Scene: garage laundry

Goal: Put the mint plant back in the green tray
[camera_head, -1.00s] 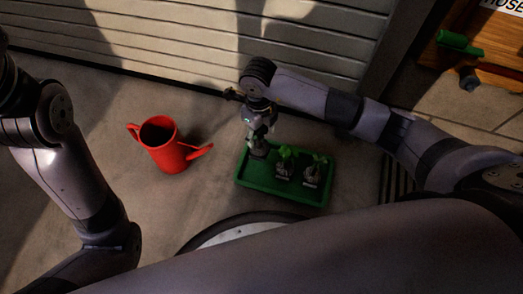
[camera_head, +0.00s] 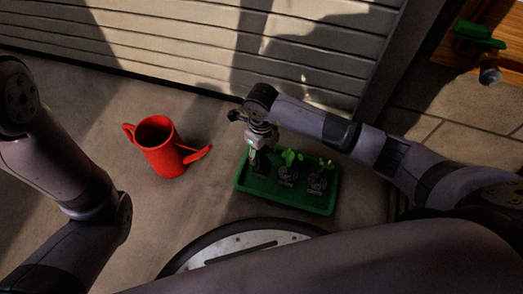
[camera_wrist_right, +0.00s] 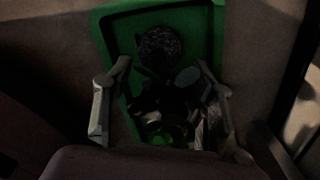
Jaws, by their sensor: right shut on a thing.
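The green tray (camera_head: 306,204) lies on the floor right of the middle in the head view. It also shows in the right wrist view (camera_wrist_right: 115,35). Two small potted plants, one in the middle (camera_head: 288,170) and one at the right (camera_head: 319,178), stand in it. My right gripper (camera_head: 260,167) points down over the tray's left end. In the dark right wrist view, its fingers stand either side of a leafy plant, seemingly the mint plant (camera_wrist_right: 172,98), and are shut on it. Whether its pot touches the tray floor is hidden. My left gripper is out of view.
A red watering can (camera_head: 162,155) stands on the floor left of the tray, its spout toward it. A slatted shutter door (camera_head: 180,45) closes off the back. A wooden shelf (camera_head: 480,55) with a green-handled item is at top right. Floor between can and door is clear.

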